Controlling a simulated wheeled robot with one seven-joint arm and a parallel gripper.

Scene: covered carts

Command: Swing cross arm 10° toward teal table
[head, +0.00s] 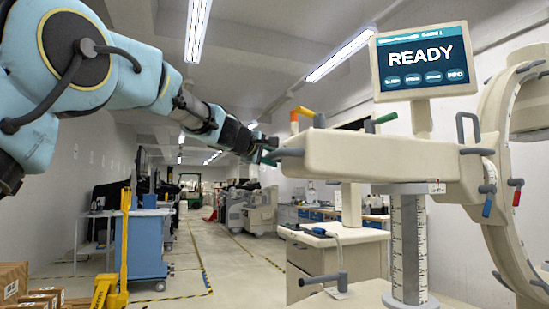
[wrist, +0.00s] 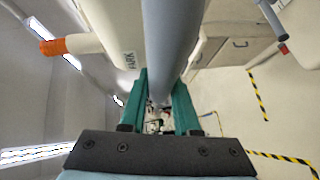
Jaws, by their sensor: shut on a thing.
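The cross arm (head: 365,157) is a thick beige beam on a scaled grey column (head: 408,245). A grey handle (head: 290,153) sticks out of its left end. My gripper (head: 268,152) is shut on this handle. In the wrist view the grey handle (wrist: 172,40) runs between the teal fingers of my gripper (wrist: 160,105). The beige body beside it there carries the word PARK and an orange lever (wrist: 65,46). I cannot single out a plainly teal table; a blue cart-like table (head: 138,248) stands at the left.
A screen reading READY (head: 424,62) stands above the cross arm, and a beige C-shaped frame (head: 500,140) is at the right. A beige cabinet (head: 325,255) stands below the beam. A yellow pallet jack (head: 112,280) and boxes (head: 12,280) are at lower left. The middle aisle floor is clear.

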